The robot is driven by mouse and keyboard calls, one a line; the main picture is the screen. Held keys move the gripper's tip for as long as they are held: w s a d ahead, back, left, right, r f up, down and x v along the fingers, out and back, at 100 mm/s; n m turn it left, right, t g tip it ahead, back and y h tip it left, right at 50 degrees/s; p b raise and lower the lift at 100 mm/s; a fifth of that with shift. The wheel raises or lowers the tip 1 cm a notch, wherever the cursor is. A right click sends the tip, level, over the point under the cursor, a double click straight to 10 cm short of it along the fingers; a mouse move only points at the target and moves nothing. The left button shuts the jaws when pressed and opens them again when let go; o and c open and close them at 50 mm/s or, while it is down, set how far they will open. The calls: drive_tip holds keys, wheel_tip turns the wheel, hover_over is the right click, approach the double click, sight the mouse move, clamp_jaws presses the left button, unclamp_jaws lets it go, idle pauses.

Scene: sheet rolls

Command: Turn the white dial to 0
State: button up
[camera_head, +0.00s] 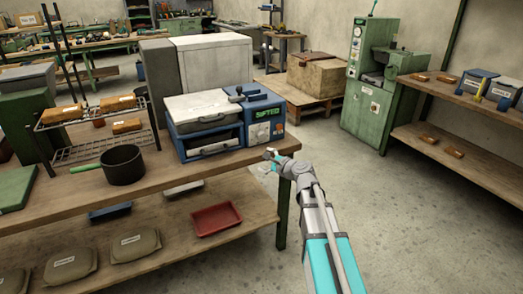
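A blue and grey machine (216,138) stands on the wooden workbench (195,168), with a green lit display reading "SIFTED" (267,113) on its right front. A small lighter panel (259,133) lies below the display; I cannot tell whether a white dial is on it. A tall green machine (367,100) at the back right carries a small round white face (357,31), too small to read. My gripper (270,160) is at the bench's right front corner, below and in front of the blue machine, apart from it. Its fingers are too small to judge.
A dark pot (122,165) and a wire rack (90,135) with orange-brown packs stand left on the bench. A red tray (216,219) lies on the shelf below. A wooden shelf unit (460,165) stands at right. The floor (400,230) between is clear.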

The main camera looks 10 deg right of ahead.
sight(263, 138)
drive_tip(key=w+d+f+m+t+h+b, duration=0.1)
drive_tip(key=w+d+m+t+h+b, duration=0.1)
drive_tip(key=w+d+m, duration=0.3)
drive_tip(key=d+m+t+b, duration=0.1)
drive_tip(key=m, duration=0.2)
drive_tip(key=shift+d+m+t+b, duration=0.15)
drive_tip(key=shift+m+t+b, duration=0.15)
drive_tip(key=shift+m+t, duration=0.1)
drive_tip(key=x, duration=1.3)
drive_tip(key=shift+w+f, duration=0.15)
drive_tip(key=shift+w, duration=0.25)
drive_tip(key=c, duration=1.1)
drive_tip(key=shift+a, duration=0.2)
drive_tip(key=shift+c, duration=0.2)
drive_tip(key=shift+d, duration=0.1)
